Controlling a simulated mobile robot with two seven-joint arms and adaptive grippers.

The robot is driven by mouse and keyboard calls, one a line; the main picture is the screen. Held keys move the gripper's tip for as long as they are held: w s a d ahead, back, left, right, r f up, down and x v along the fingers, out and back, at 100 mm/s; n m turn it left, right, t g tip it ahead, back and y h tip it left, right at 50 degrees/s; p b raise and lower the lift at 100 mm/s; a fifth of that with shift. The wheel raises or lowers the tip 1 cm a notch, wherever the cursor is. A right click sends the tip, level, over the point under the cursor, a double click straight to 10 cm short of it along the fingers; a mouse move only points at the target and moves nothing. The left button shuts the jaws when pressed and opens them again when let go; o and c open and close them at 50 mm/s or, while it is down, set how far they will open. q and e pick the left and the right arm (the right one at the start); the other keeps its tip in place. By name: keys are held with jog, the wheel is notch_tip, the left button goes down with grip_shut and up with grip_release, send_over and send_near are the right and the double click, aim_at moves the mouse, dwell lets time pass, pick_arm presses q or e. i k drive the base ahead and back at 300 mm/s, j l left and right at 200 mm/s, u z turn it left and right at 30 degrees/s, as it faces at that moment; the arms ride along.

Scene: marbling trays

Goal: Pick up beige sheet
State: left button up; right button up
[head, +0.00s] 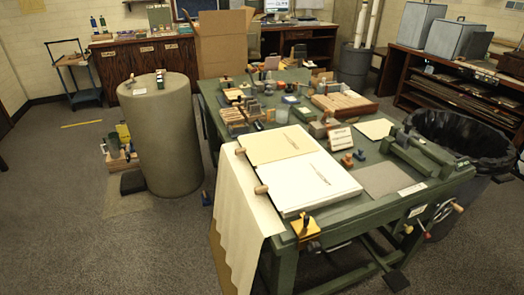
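Several pale flat things could be the beige sheet. A small cream sheet (375,128) lies flat on the right part of the green workbench (412,187). A large cream-beige sheet (243,205) hangs over the bench's left edge toward the floor, with a darker tan layer (230,268) showing below it. A flat beige panel (278,146) with small dark print lies on the bench, behind a thicker white slab (312,185). I cannot tell which one the task means. Neither of my grippers is in view.
A grey-beige drum (160,135) stands left of the bench, and a black-lined bin (450,132) stands at its right. Small tools and blocks crowd the bench's far half. An open cardboard box (222,45) stands behind. The carpet (110,240) at front left is clear.

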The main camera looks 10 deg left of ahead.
aim_at(263, 148)
jog(key=j+z, duration=0.3)
jog(key=j, duration=0.15)
jog(key=k+j+z, duration=0.1)
jog(key=j+z, duration=0.15)
jog(key=j, duration=0.2)
jog(key=i+j+z, duration=0.1)
jog(key=j+z, duration=0.2)
jog(key=j, duration=0.15)
jog(key=i+j+z, duration=0.1)
jog(key=j+z, duration=0.15)
jog(key=j, duration=0.2)
